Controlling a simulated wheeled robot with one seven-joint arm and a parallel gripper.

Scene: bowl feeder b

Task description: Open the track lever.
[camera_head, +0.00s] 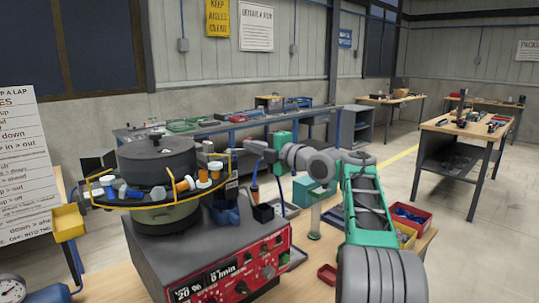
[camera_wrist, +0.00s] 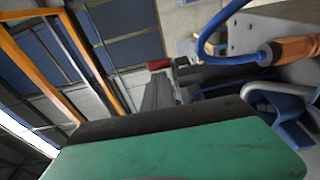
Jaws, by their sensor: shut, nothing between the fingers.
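The bowl feeder shows in the head view, with its dark round bowl (camera_head: 157,160) on a grey base with a red control panel (camera_head: 235,272). My gripper (camera_head: 252,147) is at the right side of the bowl, near its yellow guard rail. It is shut and empty. Below it is a small orange and blue upright part (camera_head: 255,178). The wrist view shows an orange part with a blue end (camera_wrist: 283,50) and a curved blue hose beside a pale plate. I cannot make out the track lever with certainty. Its position and any contact with my gripper are unclear.
Orange, white and blue pieces lie around the bowl rim. A yellow bin (camera_head: 67,222) is at the left. Red and yellow bins (camera_head: 411,217) stand beyond my arm.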

